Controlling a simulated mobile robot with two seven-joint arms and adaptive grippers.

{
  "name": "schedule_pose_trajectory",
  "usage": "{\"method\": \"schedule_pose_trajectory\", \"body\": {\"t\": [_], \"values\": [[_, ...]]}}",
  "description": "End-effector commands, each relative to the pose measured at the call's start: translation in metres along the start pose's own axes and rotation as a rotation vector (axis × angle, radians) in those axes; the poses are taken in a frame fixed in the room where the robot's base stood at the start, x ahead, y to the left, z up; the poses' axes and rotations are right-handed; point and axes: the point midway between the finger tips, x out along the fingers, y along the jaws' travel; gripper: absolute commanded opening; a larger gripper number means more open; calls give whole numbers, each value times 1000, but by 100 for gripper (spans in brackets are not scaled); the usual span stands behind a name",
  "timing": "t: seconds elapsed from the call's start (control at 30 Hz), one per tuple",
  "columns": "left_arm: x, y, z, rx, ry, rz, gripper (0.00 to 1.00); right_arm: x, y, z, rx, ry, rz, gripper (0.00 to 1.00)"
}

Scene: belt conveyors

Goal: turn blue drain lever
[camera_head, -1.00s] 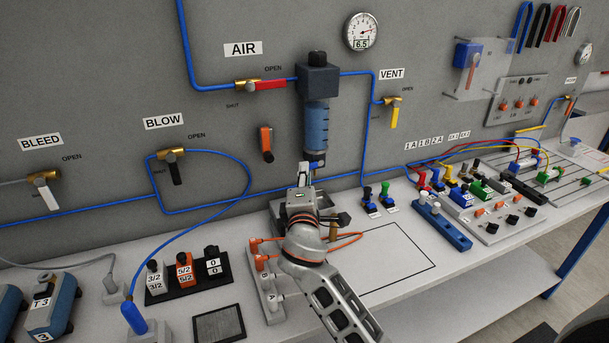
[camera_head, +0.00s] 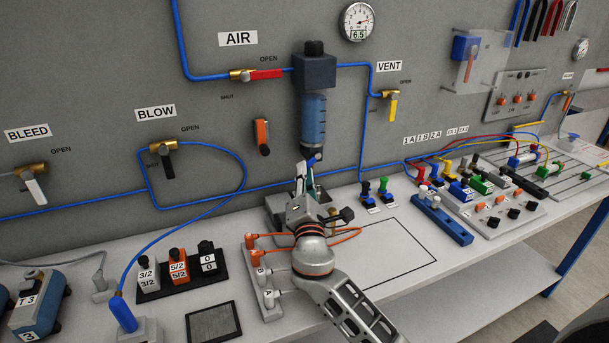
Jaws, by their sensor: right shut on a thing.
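The blue drain lever (camera_head: 315,157) sits under the filter bowl (camera_head: 313,119) on the wall panel and shows as a small tilted blue piece. My right gripper (camera_head: 307,172) reaches up to it from below. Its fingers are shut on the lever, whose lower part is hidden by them. My left gripper is not in view.
A pressure gauge (camera_head: 358,21) hangs above. The vent valve (camera_head: 391,105) has a yellow handle; the air valve (camera_head: 257,75) has a red one. Orange-plugged fittings (camera_head: 252,241) stand on the bench left of my arm. The outlined bench area (camera_head: 392,257) is clear.

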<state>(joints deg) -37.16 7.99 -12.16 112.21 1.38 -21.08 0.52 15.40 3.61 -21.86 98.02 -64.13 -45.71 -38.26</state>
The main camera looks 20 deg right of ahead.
Motion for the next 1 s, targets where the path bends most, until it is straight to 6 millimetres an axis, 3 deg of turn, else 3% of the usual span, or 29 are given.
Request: {"method": "schedule_pose_trajectory", "body": {"t": [0.23,0.27,0.3,0.67,0.83,1.0], "values": [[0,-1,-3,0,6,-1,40,0,0,0,1,1,-1,0],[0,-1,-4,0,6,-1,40,0,0,0,1,1,-1,18],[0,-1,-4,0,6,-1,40,0,0,0,1,1,-1,19],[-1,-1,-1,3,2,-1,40,-3,0,0,2,1,-1,19],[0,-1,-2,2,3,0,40,-25,-1,-1,3,3,-2,19],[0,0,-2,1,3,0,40,-60,-1,-1,3,3,-4,19]]}}
